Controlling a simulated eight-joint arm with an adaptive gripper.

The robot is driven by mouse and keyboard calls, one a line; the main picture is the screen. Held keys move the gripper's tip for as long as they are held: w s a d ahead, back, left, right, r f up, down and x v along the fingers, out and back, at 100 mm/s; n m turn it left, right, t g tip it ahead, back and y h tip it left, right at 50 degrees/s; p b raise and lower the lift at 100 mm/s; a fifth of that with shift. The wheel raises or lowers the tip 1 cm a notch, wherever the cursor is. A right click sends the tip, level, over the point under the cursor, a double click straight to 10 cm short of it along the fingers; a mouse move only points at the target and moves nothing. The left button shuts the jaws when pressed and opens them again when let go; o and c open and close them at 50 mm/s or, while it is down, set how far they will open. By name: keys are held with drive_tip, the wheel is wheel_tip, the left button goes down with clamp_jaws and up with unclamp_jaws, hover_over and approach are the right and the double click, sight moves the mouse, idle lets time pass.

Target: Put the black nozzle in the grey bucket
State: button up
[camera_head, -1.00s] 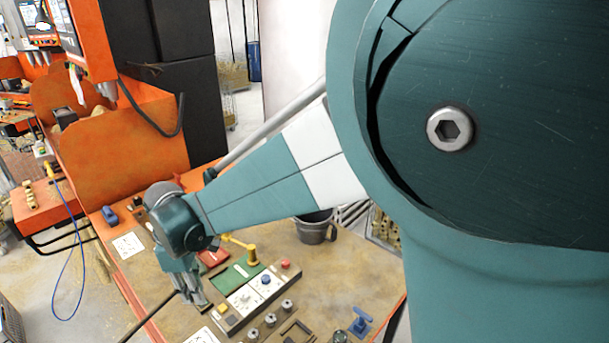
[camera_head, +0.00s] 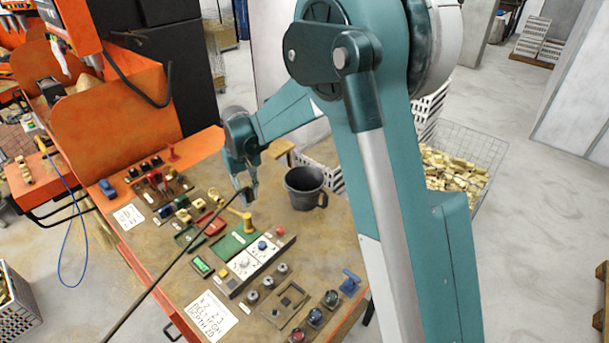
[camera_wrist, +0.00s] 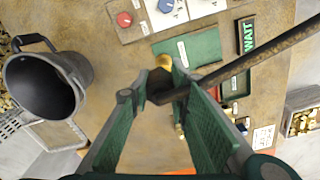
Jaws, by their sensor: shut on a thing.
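My gripper (camera_head: 249,190) is shut on the black nozzle (camera_head: 170,268), a long thin dark rod, near one end. The rod slants from my gripper down to the lower left in the head view, above the table. In the wrist view my gripper (camera_wrist: 158,92) has the nozzle (camera_wrist: 255,57) between its fingers, and the rod runs to the upper right. The grey bucket (camera_head: 303,199), with a side handle, stands upright on the table to the right of my gripper. It also shows at the left of the wrist view (camera_wrist: 78,68), where its open mouth is dark.
A yellow handle (camera_head: 240,215) stands near the green plate (camera_head: 232,243) below my gripper. Control panels, knobs and small parts cover the table's middle and left. A wire basket of brass pieces (camera_head: 455,170) stands beyond the table at the right.

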drive_tip(key=w+d+f+m+p, duration=0.1)
drive_tip(key=w+d+m+p, duration=0.5)
drive_tip(key=w+d+m, duration=0.9)
drive_tip(key=w+d+f+n, duration=0.2)
drive_tip(key=d+f+n, duration=0.2)
drive_tip(key=d+f, duration=0.1)
drive_tip(key=shift+d+f, duration=0.3)
drive_tip(key=shift+d, duration=0.3)
drive_tip(key=shift+f+p, duration=0.45)
drive_tip(key=shift+f, duration=2.65)
drive_tip(key=shift+f, duration=0.1)
drive_tip(key=shift+f+p, duration=0.4)
drive_tip(key=shift+f, duration=1.4)
drive_tip(key=shift+f, duration=0.2)
